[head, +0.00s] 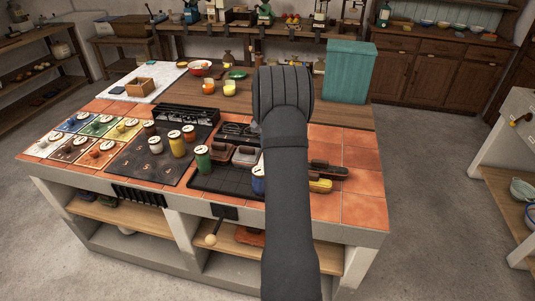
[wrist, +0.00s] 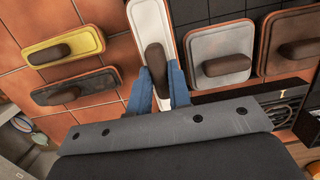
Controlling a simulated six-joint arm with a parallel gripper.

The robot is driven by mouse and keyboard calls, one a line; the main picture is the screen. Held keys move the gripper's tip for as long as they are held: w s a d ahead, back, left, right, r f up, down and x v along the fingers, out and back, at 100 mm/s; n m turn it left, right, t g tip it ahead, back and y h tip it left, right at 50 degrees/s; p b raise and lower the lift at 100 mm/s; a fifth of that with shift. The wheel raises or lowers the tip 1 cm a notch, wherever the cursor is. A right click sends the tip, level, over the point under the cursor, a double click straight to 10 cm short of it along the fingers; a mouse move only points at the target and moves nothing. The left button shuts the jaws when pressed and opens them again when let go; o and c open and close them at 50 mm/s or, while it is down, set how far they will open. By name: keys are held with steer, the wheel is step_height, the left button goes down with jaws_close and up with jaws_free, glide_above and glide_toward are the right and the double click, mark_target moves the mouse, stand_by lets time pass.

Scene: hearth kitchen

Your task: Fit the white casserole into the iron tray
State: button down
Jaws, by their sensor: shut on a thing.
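The white casserole (wrist: 145,22) is a long white block with a reddish rim and a dark brown handle. It shows in the wrist view; in the head view my arm hides it. My gripper (wrist: 160,88) is shut on its handle, with a blue finger on either side. The iron tray (head: 215,184) is dark and gridded, and it also shows in the wrist view (wrist: 190,10). The casserole is at the tray's edge, beside the grey casserole (wrist: 217,48). I cannot tell whether it rests or hangs above. The brown casserole (wrist: 293,38) is beyond the grey one.
A yellow casserole (head: 320,185) and a dark one (head: 328,170) lie on the orange tiles (head: 361,184) to the right of my arm. Several jars, including a green-bodied one (head: 203,158), stand at the tray's left. A teal bin (head: 348,72) stands behind.

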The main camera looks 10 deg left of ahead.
steer(key=shift+f, duration=1.8)
steer(key=shift+f, duration=0.15)
steer(key=c, duration=1.3)
jaws_free()
steer(key=shift+c, duration=0.2)
steer(key=r, duration=0.4)
steer(key=w+r, duration=0.1)
steer(key=r, duration=0.7)
steer(key=shift+w+r, duration=0.1)
steer(key=shift+w, duration=0.25)
steer(key=f, duration=0.4)
steer(key=s+f, duration=0.1)
steer(key=f, duration=0.6)
steer(key=shift+s+f, duration=0.4)
steer(key=shift+r, duration=1.8)
